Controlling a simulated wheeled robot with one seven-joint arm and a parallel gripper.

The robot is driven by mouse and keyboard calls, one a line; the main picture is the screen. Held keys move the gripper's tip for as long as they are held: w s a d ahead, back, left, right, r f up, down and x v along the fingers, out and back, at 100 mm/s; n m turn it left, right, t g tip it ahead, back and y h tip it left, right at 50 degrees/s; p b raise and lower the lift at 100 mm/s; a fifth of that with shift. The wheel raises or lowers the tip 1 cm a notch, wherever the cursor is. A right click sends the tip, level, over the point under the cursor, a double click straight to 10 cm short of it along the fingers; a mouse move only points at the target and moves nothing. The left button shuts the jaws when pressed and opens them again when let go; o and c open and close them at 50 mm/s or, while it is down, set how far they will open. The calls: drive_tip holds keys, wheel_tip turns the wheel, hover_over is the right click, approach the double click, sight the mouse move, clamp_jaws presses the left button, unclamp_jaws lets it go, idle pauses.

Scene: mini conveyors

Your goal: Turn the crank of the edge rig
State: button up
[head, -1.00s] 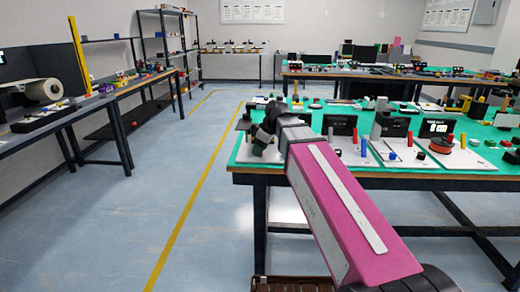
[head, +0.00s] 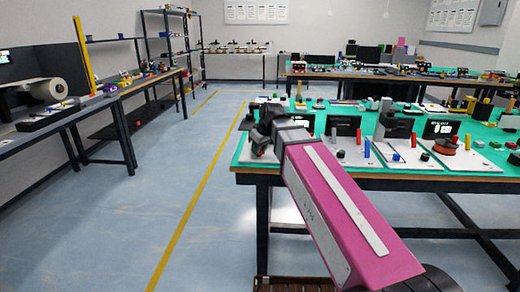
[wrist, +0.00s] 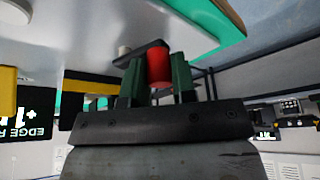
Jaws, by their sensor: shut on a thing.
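In the wrist view, which is turned upside down, a red crank knob (wrist: 158,67) stands out from a dark crank arm (wrist: 139,54) on the edge rig's white base (wrist: 185,18). My gripper (wrist: 158,80) has its green fingers on both sides of the red knob and is shut on it. A black display panel (wrist: 28,118) of the rig shows part of "EDGE R" and "+1" at the left. In the head view my gripper (head: 262,138) is at the near left corner of the green-topped table, and my wrist hides most of the rig there.
The green table (head: 350,173) carries several other rigs to the right, including one with an orange-red spool (head: 446,146) and a black display. Open blue floor (head: 120,215) with a yellow line lies left of the table. A long bench (head: 60,122) stands at the far left.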

drive_tip(key=o, duration=0.9)
drive_tip(key=shift+r, duration=0.1)
drive_tip(key=v, duration=1)
drive_tip(key=shift+s+r, duration=0.1)
drive_tip(key=shift+r, duration=0.2)
